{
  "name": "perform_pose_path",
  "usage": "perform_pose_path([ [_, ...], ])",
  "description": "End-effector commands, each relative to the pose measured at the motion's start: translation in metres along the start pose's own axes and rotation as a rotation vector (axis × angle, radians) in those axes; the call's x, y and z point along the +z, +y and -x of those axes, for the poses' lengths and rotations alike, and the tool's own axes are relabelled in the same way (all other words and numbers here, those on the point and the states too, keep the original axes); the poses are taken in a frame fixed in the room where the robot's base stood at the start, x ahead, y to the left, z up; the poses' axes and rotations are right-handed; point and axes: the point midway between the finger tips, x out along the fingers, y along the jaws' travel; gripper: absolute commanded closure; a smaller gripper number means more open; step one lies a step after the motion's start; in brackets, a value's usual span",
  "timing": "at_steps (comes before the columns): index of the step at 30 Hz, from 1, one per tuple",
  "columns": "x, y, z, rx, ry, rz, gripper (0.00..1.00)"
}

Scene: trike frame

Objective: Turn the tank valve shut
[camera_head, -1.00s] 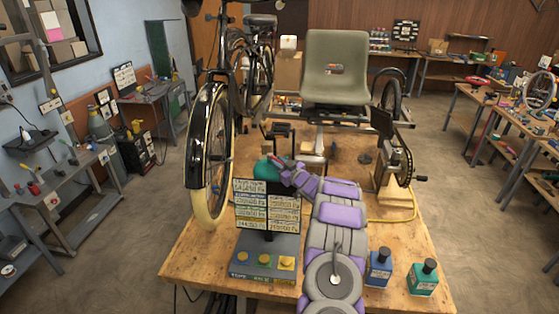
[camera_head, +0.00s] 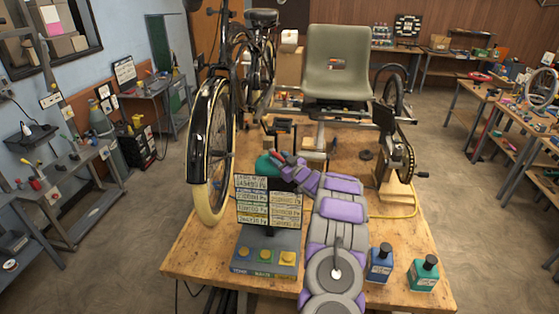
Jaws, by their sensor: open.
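A rounded teal object (camera_head: 265,166), perhaps the tank, shows just above the display panel on the workbench. Its lower part is hidden by the panel, and I cannot make out a separate valve handle on it. My gripper (camera_head: 278,158) is at the upper right of the teal object, at the end of my grey and purple arm. Its reddish fingertips are small in the picture and it is open. I cannot tell whether it touches the teal object.
The display panel (camera_head: 268,202) stands on a grey button box (camera_head: 266,256) left of my arm. A blue bottle (camera_head: 380,264) and a green bottle (camera_head: 423,274) stand right of it. A wheel (camera_head: 210,150) rises at left; the trike seat (camera_head: 337,62) is behind.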

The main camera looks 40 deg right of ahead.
Motion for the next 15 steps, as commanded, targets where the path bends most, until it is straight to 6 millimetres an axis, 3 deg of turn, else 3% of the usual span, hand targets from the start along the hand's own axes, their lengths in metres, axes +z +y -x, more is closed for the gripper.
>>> perform_pose_path([
  [8, 0.001, 0.001, 0.030, 0.003, -0.002, -0.003, 0.55],
  [15, 0.001, 0.001, 0.076, 0.003, -0.003, -0.002, 0.55],
])
